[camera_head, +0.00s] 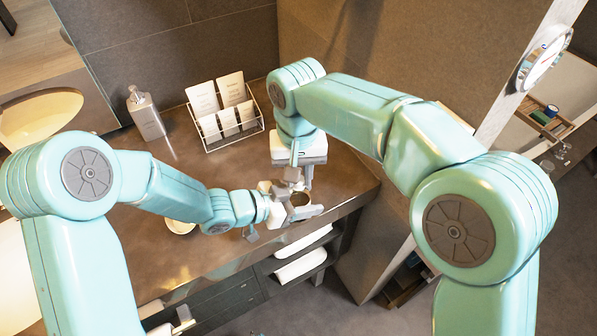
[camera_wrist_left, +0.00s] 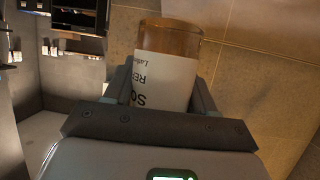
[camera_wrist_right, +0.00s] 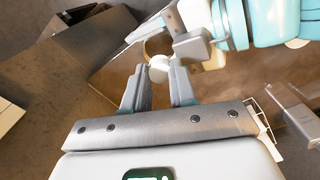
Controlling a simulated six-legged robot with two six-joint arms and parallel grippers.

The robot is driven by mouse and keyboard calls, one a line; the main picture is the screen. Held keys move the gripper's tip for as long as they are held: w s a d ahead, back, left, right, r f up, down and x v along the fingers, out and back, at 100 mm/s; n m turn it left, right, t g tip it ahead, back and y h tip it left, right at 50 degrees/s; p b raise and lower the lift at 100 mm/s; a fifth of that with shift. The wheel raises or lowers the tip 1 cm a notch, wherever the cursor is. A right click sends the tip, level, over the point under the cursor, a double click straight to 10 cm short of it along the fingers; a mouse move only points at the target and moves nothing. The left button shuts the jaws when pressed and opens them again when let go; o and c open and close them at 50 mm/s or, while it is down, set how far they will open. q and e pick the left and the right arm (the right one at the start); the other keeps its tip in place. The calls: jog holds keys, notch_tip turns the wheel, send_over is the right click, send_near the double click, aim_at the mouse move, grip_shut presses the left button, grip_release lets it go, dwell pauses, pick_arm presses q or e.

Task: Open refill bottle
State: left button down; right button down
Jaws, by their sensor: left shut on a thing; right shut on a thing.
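The refill bottle is amber with a white printed label (camera_wrist_left: 165,75). In the left wrist view it stands between the fingers of my left gripper (camera_wrist_left: 160,95), which is shut on it. In the head view its round brown top (camera_head: 300,199) shows near the counter's front edge, with my left gripper around it. My right gripper (camera_wrist_right: 157,85) is shut on a small white cap (camera_wrist_right: 159,68). In the right wrist view an amber rim shows just behind the cap. The cap looks off to one side of the bottle's top; any contact between them is hidden.
A grey soap dispenser (camera_head: 146,114) and a white wire rack (camera_head: 208,146) of pouches stand at the back of the brown counter (camera_head: 140,245). A small pale dish (camera_head: 180,227) lies partly behind my left forearm. Rolled white towels (camera_head: 301,266) sit on the shelf below.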

jog(key=shift+n, duration=1.2)
jog(key=shift+r, duration=0.15)
jog(key=shift+r, duration=0.95)
